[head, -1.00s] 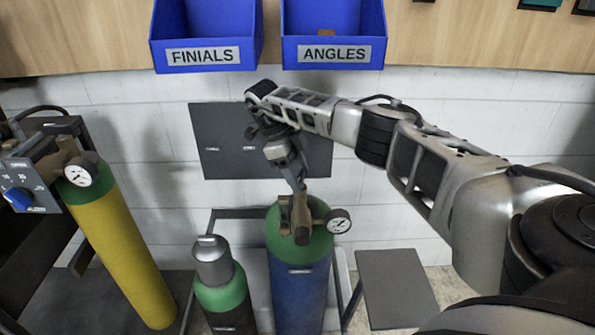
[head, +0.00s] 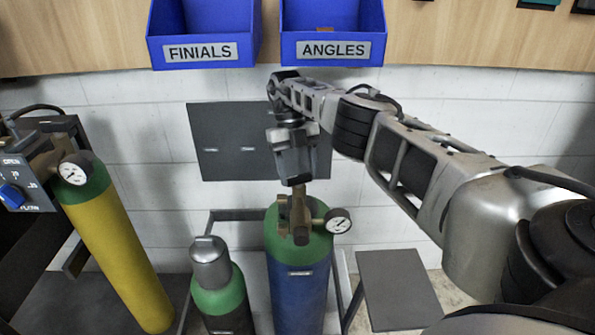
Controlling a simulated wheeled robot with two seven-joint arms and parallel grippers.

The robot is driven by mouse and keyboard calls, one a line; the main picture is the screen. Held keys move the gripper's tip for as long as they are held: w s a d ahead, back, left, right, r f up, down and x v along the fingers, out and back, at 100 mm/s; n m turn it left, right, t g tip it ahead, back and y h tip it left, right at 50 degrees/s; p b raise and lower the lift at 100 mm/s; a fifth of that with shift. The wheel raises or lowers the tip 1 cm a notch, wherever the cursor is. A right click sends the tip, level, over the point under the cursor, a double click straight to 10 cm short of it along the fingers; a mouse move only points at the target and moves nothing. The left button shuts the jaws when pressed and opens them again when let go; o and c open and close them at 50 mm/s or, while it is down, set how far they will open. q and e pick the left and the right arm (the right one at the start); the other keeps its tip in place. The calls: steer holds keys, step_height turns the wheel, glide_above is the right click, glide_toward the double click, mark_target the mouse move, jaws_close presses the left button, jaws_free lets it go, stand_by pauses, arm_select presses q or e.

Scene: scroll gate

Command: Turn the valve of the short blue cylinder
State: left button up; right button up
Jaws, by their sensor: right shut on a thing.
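The short blue cylinder (head: 298,292) stands upright in the middle, with a green shoulder, a brass valve (head: 300,215) on top and a round white gauge (head: 338,221) on its right side. My right gripper (head: 295,182) reaches down from above and is shut on the top of the valve. Its fingertips are partly hidden by the gripper body. My left gripper is not in view.
A dark grey cylinder (head: 220,291) with a green band stands just left of the blue one. A tall yellow cylinder (head: 121,258) with a gauge leans at the left. Blue bins (head: 204,68) hang above. A grey plate (head: 230,160) is on the wall behind.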

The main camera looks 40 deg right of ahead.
steer(key=shift+d+r+m+t+y, duration=0.1)
steer(key=shift+m+t+y, duration=0.2)
steer(key=shift+m, duration=0.6)
steer(key=shift+m+p, duration=0.5)
steer(key=shift+p, duration=0.05)
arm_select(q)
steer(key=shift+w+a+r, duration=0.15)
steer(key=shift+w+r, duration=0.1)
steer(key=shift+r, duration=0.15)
arm_select(e)
steer(key=shift+m+y, duration=0.3)
steer(key=shift+m, duration=0.3)
arm_select(q)
steer(key=shift+p, duration=0.3)
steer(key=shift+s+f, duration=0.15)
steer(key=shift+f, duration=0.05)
arm_select(e)
steer(key=o, duration=1)
steer(key=shift+t, duration=0.3)
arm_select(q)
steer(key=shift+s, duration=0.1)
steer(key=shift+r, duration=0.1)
